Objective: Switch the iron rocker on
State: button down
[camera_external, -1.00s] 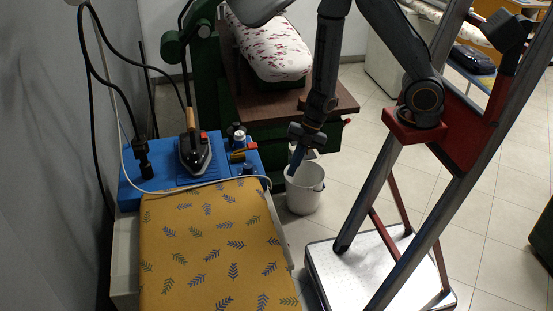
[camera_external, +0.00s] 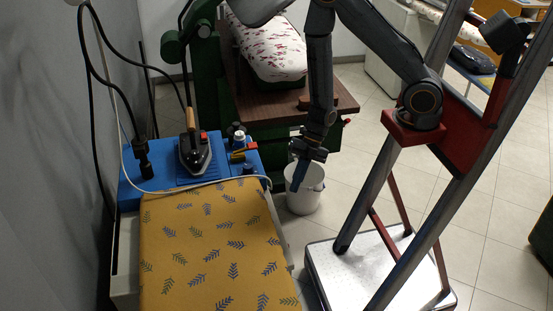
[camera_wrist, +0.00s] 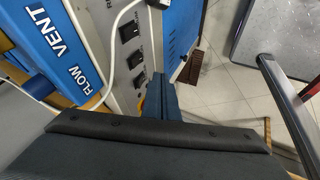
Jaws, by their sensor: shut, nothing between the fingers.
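My gripper (camera_external: 297,185) is shut and empty, its blue fingers pointing down in front of the white bucket in the external view. In the wrist view the shut fingers (camera_wrist: 159,85) are beside a grey panel with several black rocker switches, including an upper rocker (camera_wrist: 130,32) and a lower rocker (camera_wrist: 138,80). The fingers overlap the panel's edge in the picture; I cannot tell whether they touch it. The labels are too small to read, so I cannot tell which is the iron rocker. The iron (camera_external: 195,152) rests on the blue unit (camera_external: 160,183).
A yellow leaf-patterned ironing board (camera_external: 210,245) is in front of the blue unit. A white bucket (camera_external: 306,199) stands on the floor behind the gripper. A white cable (camera_wrist: 115,50) crosses the panel. Open tiled floor is at the right.

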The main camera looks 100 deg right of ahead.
jog(key=w+a+f+p, duration=0.2)
jog(key=w+f, duration=0.4)
jog(key=w, duration=0.1)
jog(key=shift+a, duration=0.25)
jog(key=shift+f, duration=0.1)
jog(key=shift+w+f, duration=0.1)
jog(key=shift+w, duration=0.15)
